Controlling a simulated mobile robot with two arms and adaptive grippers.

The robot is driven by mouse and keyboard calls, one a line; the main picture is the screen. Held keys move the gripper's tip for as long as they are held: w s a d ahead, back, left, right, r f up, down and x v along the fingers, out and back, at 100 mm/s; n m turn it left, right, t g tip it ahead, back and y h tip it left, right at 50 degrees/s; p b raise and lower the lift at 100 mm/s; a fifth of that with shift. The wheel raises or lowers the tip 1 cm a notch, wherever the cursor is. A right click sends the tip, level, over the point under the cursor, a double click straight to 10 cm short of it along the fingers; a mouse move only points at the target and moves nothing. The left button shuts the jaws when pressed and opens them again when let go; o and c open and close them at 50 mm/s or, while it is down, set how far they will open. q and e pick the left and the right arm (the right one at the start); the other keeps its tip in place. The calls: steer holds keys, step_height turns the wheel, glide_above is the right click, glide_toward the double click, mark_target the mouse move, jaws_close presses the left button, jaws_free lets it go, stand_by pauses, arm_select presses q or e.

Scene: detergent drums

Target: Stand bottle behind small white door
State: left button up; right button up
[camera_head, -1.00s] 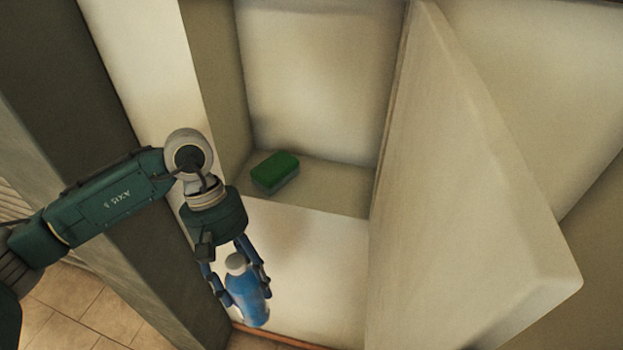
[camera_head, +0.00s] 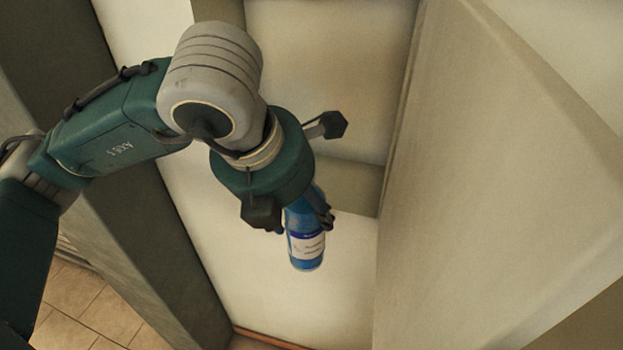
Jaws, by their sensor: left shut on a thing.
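My left gripper (camera_head: 307,215) is shut on a blue bottle (camera_head: 305,250) with a white label. The bottle hangs slightly tilted, its base downward, in front of the white cabinet. Its top is hidden by the gripper. The small white door (camera_head: 480,190) stands open on the right side of the opening. The cabinet compartment behind it shows a bare patch of its floor (camera_head: 357,184) to the right of the gripper. My right gripper is not in view.
The white cabinet front (camera_head: 270,290) lies below the opening. A dark grey panel (camera_head: 150,230) stands at the left, with a tiled floor (camera_head: 85,305) beside it. The open door bounds the room on the right.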

arm_select(q)
steer(key=w+d+r+n+y+p, duration=0.1)
steer(key=w+n+p, duration=0.4)
steer(key=w, duration=1.2)
steer(key=shift+w+d+r+t+y+p, duration=0.2)
steer(key=shift+d+r+t+y+p, duration=0.15)
steer(key=shift+d+r+p, duration=0.65)
steer(key=shift+d+f+b, duration=0.2)
steer(key=shift+f+b, duration=0.05)
steer(key=shift+b, duration=0.2)
steer(key=o, duration=1.7)
